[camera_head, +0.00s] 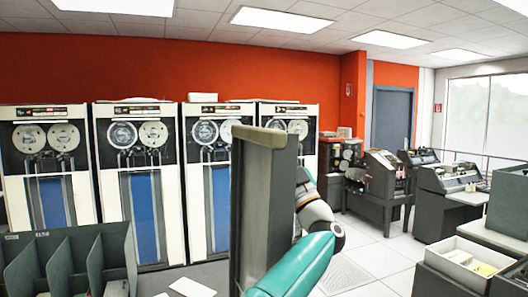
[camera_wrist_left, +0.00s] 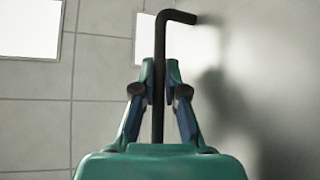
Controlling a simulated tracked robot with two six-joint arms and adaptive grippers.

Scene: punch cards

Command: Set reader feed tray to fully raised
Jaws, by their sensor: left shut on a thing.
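A tall dark grey panel with a pale top edge (camera_head: 265,205) stands close in front in the head view, nearly upright; it looks like the reader feed tray. My left arm, teal and dark, reaches up at its right side, and the panel hides its gripper there. In the left wrist view my left gripper (camera_wrist_left: 160,72) is shut on a dark L-shaped rod (camera_wrist_left: 175,16), seemingly a handle, which passes between its fingers. A plain grey surface (camera_wrist_left: 285,70) with a shadow fills the right of that view. My right gripper is not in view.
A dark green card rack (camera_head: 75,260) stands at lower left, with a white card (camera_head: 192,287) beside it. Tape cabinets (camera_head: 140,185) line the red wall. A bin of cards (camera_head: 470,262) is at lower right. Floor is clear right of the arm.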

